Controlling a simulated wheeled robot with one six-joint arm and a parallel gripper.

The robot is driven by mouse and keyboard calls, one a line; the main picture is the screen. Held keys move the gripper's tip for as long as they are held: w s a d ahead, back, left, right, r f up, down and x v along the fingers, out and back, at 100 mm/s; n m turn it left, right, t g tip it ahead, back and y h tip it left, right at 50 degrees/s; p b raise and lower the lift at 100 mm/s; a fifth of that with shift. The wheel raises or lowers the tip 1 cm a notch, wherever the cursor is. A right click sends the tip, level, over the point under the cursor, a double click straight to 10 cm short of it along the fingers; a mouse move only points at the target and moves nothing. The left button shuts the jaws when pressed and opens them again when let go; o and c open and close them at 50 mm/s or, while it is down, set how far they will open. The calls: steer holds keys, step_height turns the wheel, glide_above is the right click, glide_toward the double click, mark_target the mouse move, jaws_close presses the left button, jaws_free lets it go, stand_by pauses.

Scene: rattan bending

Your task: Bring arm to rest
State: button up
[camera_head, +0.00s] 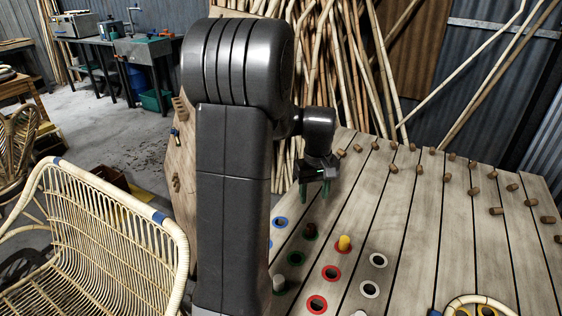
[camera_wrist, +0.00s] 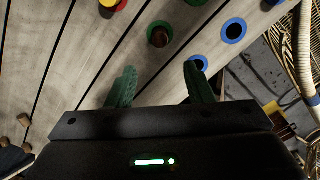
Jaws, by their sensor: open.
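My arm rises in the middle of the head view and bends over the slatted wooden table (camera_head: 400,240). My gripper (camera_head: 314,190) hangs at its end above the table, with green fingers pointing down. In the wrist view my gripper (camera_wrist: 160,85) is open, its two green fingers apart with nothing between them. A brown peg stands in a green-ringed hole (camera_wrist: 159,36) just beyond the fingers. The lower part of the head view's middle is hidden by my arm.
Coloured ring holes, such as a red one (camera_head: 317,304), and a yellow peg (camera_head: 344,243) are near the table's front. Several wooden pegs (camera_head: 495,211) stud the right side. A rattan chair (camera_head: 100,240) stands left. Rattan poles (camera_head: 385,75) lean behind.

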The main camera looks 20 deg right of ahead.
glide_above(311, 226)
steer(key=shift+f, duration=4.15)
steer(key=shift+f, duration=1.65)
steer(key=shift+r, duration=0.25)
step_height(311, 226, up, 10)
steer(key=f, duration=0.1)
steer(key=w+a+n, duration=0.4)
steer(key=w+a, duration=0.3)
steer(key=w, duration=0.1)
step_height(311, 226, down, 10)
steer(key=shift+s+f+p, duration=0.1)
steer(key=shift+s+p, duration=0.05)
steer(key=shift+p, duration=0.45)
step_height(311, 226, up, 7)
steer(key=shift+b, duration=0.35)
steer(key=shift+a, duration=0.1)
